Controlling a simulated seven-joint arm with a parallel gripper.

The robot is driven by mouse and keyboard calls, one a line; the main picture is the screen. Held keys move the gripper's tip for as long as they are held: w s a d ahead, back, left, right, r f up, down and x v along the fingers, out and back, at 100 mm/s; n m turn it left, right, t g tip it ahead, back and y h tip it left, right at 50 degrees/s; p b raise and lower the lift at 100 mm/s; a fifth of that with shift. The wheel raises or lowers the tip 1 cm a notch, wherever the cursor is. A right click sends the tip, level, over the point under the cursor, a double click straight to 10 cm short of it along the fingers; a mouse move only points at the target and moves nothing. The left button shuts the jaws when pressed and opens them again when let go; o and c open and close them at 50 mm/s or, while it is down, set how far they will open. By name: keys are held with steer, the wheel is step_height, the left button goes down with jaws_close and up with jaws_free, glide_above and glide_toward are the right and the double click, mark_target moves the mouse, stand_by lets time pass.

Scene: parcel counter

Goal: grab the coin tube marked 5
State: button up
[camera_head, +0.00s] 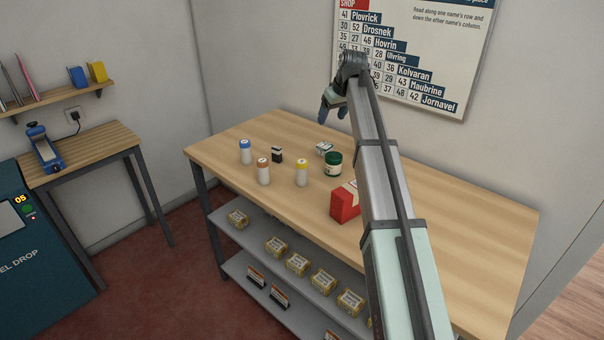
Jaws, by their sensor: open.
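Three pale coin tubes stand upright on the wooden counter (450,220): a blue-capped tube (246,155), a brown-capped tube (263,175) and a yellow-capped tube (301,176). Their marks are too small to read, so I cannot tell which one bears a 5. My gripper (333,112) is open and empty, in the air above the back of the counter. It is apart from all three tubes, up and to their right in the picture.
A small black item (277,156) stands between the blue-capped and yellow-capped tubes. A small white box (323,148), a dark green jar (333,165) and a red box (344,204) stand to the right. The counter's left end and front right are mostly clear.

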steer(key=s+a+f+n, duration=0.1)
steer(key=s+a, duration=0.5)
steer(key=n+g+y, duration=0.1)
steer(key=n+y, duration=0.1)
steer(key=n, duration=0.2)
glide_toward(303, 161)
steer(key=x, duration=0.7)
steer(key=shift+s+a, duration=0.25)
steer(key=shift+d+x, duration=0.15)
steer(key=shift+x, duration=1.2)
steer(key=shift+d+x, duration=0.1)
steer(key=shift+x, duration=1.25)
steer(key=shift+w, duration=0.15)
steer(key=c, duration=1.2)
